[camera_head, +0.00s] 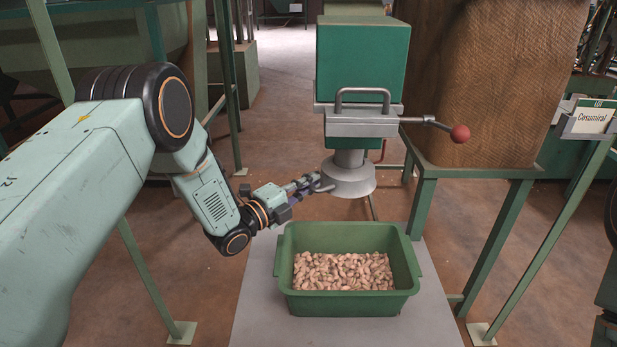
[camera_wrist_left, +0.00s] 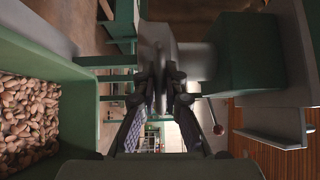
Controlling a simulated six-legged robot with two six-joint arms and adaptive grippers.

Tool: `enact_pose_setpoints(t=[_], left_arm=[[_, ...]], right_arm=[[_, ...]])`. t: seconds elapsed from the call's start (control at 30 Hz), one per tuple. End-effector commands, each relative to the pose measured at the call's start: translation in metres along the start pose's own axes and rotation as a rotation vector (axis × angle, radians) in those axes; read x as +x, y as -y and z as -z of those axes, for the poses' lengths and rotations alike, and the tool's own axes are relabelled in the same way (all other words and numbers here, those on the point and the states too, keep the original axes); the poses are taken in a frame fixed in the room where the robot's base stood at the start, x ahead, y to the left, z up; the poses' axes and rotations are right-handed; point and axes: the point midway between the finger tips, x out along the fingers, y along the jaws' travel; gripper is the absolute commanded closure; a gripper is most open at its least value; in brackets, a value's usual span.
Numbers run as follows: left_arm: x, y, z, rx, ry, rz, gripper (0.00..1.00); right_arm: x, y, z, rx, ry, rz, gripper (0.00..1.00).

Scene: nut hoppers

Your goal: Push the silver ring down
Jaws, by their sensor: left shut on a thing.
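The silver ring (camera_head: 348,181) is a grey flared collar around the spout under the green hopper (camera_head: 362,60). It hangs above and behind the green tub of nuts (camera_head: 400,287). My left gripper (camera_head: 318,185) reaches in from the left and is shut on the ring's left edge. In the left wrist view the picture is turned sideways. There the fingers (camera_wrist_left: 163,88) close at the ring (camera_wrist_left: 155,42), and they hide part of its rim. My right gripper is not in view.
The tub stands on a grey board (camera_head: 262,318) just below my left gripper. A lever with a red ball (camera_head: 460,133) sticks out right of the hopper. A large brown sack (camera_head: 495,85) stands on a green frame at the right. Open floor lies at the left.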

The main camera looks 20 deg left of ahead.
Motion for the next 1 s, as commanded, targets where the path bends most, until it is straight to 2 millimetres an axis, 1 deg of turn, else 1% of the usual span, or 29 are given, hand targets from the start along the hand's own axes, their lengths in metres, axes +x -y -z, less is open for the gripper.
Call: enact_pose_setpoints(t=[0.03,0.13,0.23,0.5,0.53,0.8,1.0], left_arm=[[-0.001,-0.015,0.001,-0.001,-0.002,-0.003,1.00],[-0.001,-0.028,0.001,-0.001,-0.002,-0.001,1.00],[-0.001,-0.032,0.000,-0.001,-0.002,-0.001,1.00],[-0.002,-0.033,0.001,-0.003,-0.002,-0.007,1.00],[-0.002,-0.034,0.001,-0.003,-0.002,-0.008,0.89],[-0.002,-0.032,0.001,-0.002,-0.001,-0.005,0.66],[-0.001,-0.030,0.000,-0.001,0.000,-0.001,0.66]], right_arm=[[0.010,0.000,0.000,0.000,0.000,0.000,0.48],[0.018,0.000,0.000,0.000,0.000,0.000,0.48],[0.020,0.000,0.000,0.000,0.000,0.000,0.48],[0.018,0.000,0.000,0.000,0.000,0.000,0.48],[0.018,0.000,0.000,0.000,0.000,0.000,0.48],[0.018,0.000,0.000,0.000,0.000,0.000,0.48],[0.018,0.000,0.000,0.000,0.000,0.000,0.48]])
